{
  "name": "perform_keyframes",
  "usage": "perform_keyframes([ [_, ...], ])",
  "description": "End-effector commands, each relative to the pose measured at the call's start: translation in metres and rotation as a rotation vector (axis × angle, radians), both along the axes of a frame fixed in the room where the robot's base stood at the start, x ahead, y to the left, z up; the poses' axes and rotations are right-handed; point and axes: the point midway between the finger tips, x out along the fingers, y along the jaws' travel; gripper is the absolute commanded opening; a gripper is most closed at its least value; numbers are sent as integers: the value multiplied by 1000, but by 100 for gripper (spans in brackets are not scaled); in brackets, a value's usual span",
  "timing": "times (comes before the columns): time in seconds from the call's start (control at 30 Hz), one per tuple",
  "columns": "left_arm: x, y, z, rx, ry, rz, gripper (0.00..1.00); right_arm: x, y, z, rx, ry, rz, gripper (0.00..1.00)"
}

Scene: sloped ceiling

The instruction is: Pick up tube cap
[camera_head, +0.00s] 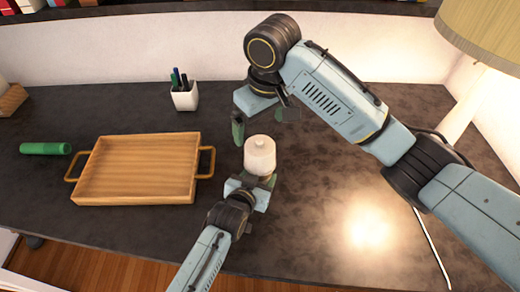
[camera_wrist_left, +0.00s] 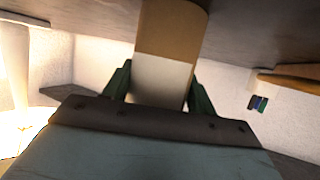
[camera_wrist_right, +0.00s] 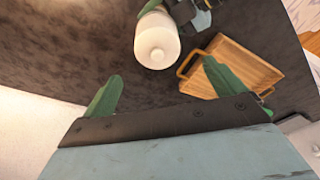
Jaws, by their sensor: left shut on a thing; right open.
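A whitish cylinder (camera_head: 260,156) with a small knob on top stands upright in my left gripper (camera_head: 258,178). In the left wrist view this cylinder (camera_wrist_left: 162,80) shows a white part and a tan part, between the green fingers of my left gripper (camera_wrist_left: 158,78). My right gripper (camera_head: 264,120) is open and empty, behind the cylinder's top in the head view. In the right wrist view the knobbed end of the cylinder (camera_wrist_right: 157,45) lies beyond the spread fingers of my right gripper (camera_wrist_right: 160,80), apart from them. I cannot tell whether the white part is a separate cap.
A wooden tray (camera_head: 198,165) with two handles lies on the dark desk (camera_head: 100,228), left of the cylinder. A green cylinder (camera_head: 45,148) lies further left. A white pen cup (camera_head: 185,98) stands at the back. A lamp (camera_head: 485,35) stands at the right.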

Motion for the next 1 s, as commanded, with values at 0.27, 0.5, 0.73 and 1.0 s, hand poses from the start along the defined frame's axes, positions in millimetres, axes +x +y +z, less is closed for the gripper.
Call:
perform_keyframes([
  [0.27, 0, 0, 0, 0, 0, 0, 34, 4, 4, -45, 1, 2, 0, 95],
  [0.5, 0, 0, 0, 0, 0, 0, 34, 5, 2, -65, -1, 2, 1, 95],
  [0.73, 0, 0, 0, 0, 0, 0, 34, 8, 2, -97, 1, 1, 2, 95],
  [1.0, 0, 0, 0, 0, 0, 0, 34, 8, 3, -102, 3, -1, 2, 95],
])
